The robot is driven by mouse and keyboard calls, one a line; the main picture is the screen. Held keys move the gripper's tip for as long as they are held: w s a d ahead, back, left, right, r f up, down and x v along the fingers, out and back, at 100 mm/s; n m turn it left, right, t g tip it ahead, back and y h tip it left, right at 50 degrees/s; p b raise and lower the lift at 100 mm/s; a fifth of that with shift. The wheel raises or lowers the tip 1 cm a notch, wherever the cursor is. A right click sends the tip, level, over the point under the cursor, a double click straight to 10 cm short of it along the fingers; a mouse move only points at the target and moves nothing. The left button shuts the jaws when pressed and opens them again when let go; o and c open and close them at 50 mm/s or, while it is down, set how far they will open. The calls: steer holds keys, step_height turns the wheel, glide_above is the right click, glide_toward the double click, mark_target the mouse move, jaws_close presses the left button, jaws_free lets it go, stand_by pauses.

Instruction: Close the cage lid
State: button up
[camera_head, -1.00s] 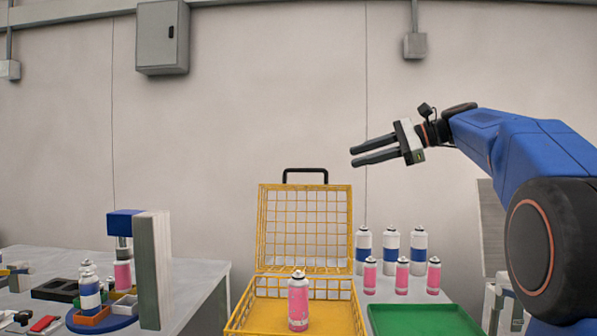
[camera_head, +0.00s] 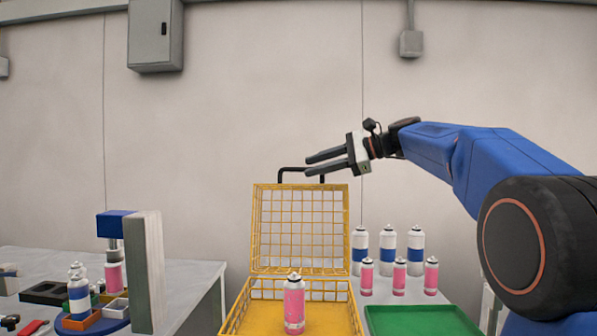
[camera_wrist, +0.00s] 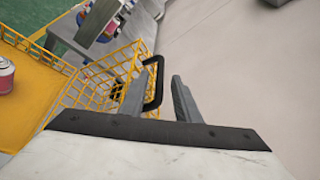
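The yellow wire cage (camera_head: 262,318) stands in front of me with its lid (camera_head: 300,228) upright and open. A black handle (camera_head: 284,172) sits on the lid's top edge; it also shows in the wrist view (camera_wrist: 157,82). A pink can (camera_head: 294,306) stands upright inside the cage. My gripper (camera_head: 308,164) is at the height of the handle, coming from the right. In the wrist view my gripper (camera_wrist: 160,98) has its fingers apart. The handle lies between them or just beyond, nearer the left finger. I cannot tell whether they touch.
A green tray (camera_head: 422,320) lies right of the cage. Several white-and-blue cans (camera_head: 388,248) and pink cans (camera_head: 399,275) stand behind it. Left is a table with a blue-topped press (camera_head: 114,225) and a tall grey panel (camera_head: 145,270).

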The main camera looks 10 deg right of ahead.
mark_target(298, 170)
steer(key=x, duration=0.5)
steer(key=shift+w+a+f, duration=0.1)
steer(key=shift+w+a, duration=0.05)
steer(key=shift+a, duration=0.1)
jaws_close()
